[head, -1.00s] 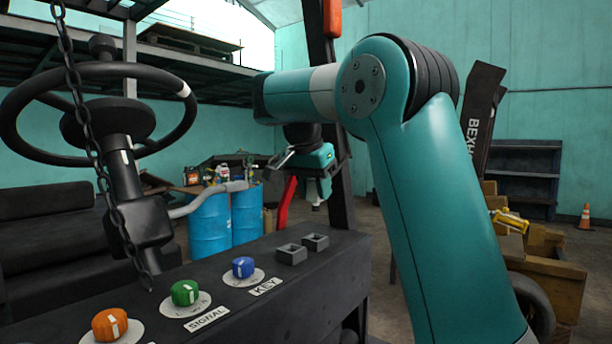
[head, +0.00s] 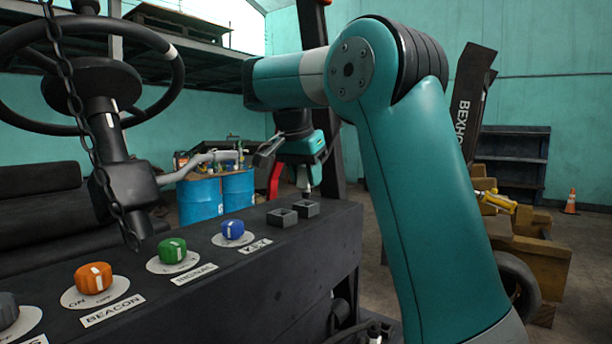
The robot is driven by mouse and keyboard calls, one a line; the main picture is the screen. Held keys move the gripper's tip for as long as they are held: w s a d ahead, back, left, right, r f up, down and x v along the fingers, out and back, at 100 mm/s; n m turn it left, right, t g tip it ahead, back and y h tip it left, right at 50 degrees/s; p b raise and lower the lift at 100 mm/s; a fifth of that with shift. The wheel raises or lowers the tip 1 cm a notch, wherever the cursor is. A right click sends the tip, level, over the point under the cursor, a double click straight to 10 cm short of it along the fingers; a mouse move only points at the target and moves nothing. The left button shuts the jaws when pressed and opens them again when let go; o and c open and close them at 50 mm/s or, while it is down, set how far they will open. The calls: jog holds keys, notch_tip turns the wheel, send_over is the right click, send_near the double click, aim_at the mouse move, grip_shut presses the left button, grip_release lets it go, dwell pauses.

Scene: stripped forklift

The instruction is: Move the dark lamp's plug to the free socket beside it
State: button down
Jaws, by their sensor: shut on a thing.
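My gripper (head: 307,187) hangs fingers down from the end of my arm. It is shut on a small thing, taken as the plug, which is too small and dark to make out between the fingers. Two dark square sockets (head: 282,217) (head: 306,208) stand side by side at the far right end of the black console. Both look hollow on top. The fingertips appear just above the right-hand one, with a small gap in the picture; the depth is hard to judge. I cannot make out the dark lamp or a cord.
The black console (head: 265,290) carries orange (head: 94,278), green (head: 172,250) and blue (head: 232,229) knobs. A steering wheel (head: 172,95) and a hanging chain (head: 75,100) stand at left. A dark post (head: 333,150) rises close behind my gripper. Blue drums (head: 200,201) are farther back.

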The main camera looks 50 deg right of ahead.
aim_at(306, 188)
jog(key=shift+f, duration=0.15)
jog(key=shift+f, duration=0.15)
dwell(0.4)
jog(key=shift+b, duration=0.35)
jog(key=shift+f+b, duration=0.3)
jog(key=shift+f, duration=0.15)
jog(key=shift+f+b, duration=0.7)
jog(key=shift+f, duration=0.1)
dwell(0.7)
jog(key=c, duration=0.7)
grip_release()
jog(key=shift+r, duration=0.15)
